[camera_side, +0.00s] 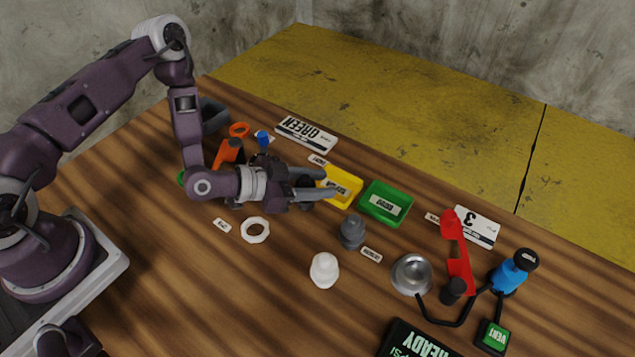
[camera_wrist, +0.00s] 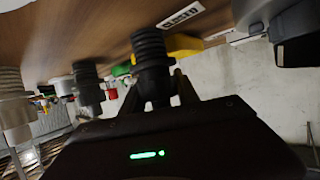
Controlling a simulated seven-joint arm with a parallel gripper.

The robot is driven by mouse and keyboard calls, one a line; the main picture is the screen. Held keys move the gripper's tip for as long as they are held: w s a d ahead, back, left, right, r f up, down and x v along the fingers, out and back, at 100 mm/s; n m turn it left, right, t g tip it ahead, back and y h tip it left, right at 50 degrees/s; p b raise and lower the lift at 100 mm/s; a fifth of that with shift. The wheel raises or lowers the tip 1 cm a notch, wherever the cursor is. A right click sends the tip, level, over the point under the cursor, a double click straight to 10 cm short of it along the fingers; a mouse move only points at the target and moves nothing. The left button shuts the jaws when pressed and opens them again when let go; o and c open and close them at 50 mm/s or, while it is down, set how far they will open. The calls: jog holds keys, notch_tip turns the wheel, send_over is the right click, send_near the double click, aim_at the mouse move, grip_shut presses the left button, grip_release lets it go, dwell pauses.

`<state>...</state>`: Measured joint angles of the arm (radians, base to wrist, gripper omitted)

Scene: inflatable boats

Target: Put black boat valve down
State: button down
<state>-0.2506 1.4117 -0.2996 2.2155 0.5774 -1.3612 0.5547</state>
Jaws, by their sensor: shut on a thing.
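The black boat valve (camera_wrist: 152,66), a dark ribbed plug, shows in the middle of the wrist view, with my gripper (camera_wrist: 158,95) shut on it. The table surface is at the top of that view; I cannot tell whether the valve touches it. In the side view my gripper (camera_side: 325,183) lies low and nearly level over the table, its fingertips by the near left side of the yellow tray (camera_side: 346,200). The valve is mostly hidden there by the gripper. The yellow tray also shows just behind the valve in the wrist view (camera_wrist: 186,43).
A grey valve (camera_side: 352,233) and a white valve (camera_side: 324,270) stand nearby on the right. A green tray (camera_side: 385,216) is beside the yellow one. A white ring (camera_side: 255,230) lies in front.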

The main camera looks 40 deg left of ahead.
aim_at(300, 183)
jog(key=c, duration=0.9)
grip_release()
jog(key=shift+f, duration=0.1)
jog(key=v, duration=0.7)
jog(key=shift+s+a+r, duration=0.2)
jog(key=shift+r, duration=0.05)
